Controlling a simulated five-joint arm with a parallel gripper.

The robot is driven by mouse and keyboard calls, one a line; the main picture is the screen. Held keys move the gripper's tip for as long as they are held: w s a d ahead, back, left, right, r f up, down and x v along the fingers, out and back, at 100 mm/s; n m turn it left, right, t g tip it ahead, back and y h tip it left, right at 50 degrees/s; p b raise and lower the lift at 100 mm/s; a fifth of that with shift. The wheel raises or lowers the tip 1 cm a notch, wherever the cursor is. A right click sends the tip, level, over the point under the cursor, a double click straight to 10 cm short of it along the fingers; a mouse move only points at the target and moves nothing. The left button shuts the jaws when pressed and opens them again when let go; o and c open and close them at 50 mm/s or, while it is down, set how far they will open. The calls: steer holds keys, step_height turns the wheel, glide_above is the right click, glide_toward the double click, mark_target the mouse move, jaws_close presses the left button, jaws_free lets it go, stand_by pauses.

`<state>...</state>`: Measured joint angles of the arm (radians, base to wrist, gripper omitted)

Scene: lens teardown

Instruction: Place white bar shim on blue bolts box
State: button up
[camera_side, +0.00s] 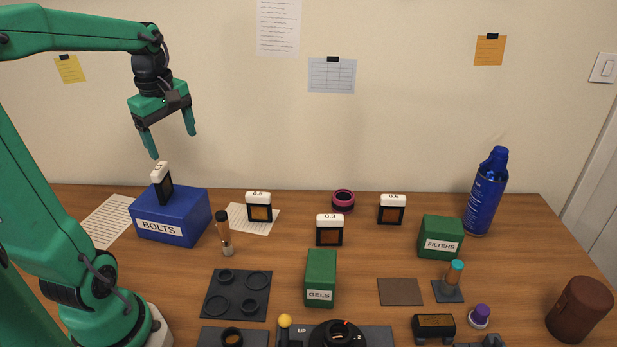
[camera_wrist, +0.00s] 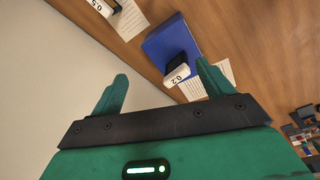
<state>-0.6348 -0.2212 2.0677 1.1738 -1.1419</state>
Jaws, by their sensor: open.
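The blue bolts box (camera_side: 180,225) stands at the left of the table; it also shows in the wrist view (camera_wrist: 163,42). A shim with a white top bar and black frame (camera_side: 161,184) stands on the box's top, leaning slightly. In the wrist view it is marked 0.2 (camera_wrist: 177,76). My gripper (camera_side: 173,145) is open and empty, above the box and apart from the shim. Its two fingers (camera_wrist: 162,70) are spread in the wrist view. Three similar white-topped shims stand on the table: one left (camera_side: 259,207), one centre (camera_side: 329,230), one right (camera_side: 392,209).
The green gels box (camera_side: 321,278), green filters box (camera_side: 440,237), magenta ring (camera_side: 343,200) and blue spray can (camera_side: 486,192) stand farther right. A dark ring tray (camera_side: 237,294) lies in front. The air around my gripper is clear.

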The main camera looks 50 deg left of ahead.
steer(key=s+d+m+t, duration=0.1)
steer(key=d+m+t, duration=0.1)
steer(key=d+m, duration=0.7)
steer(key=s+d+f+m+t, duration=0.1)
steer(key=d+m+t, duration=0.1)
steer(key=d+m, duration=0.7)
steer(key=shift+s+d+f+m+h, duration=0.3)
steer(key=shift+s+m+h, duration=0.1)
steer(key=shift+m, duration=0.8)
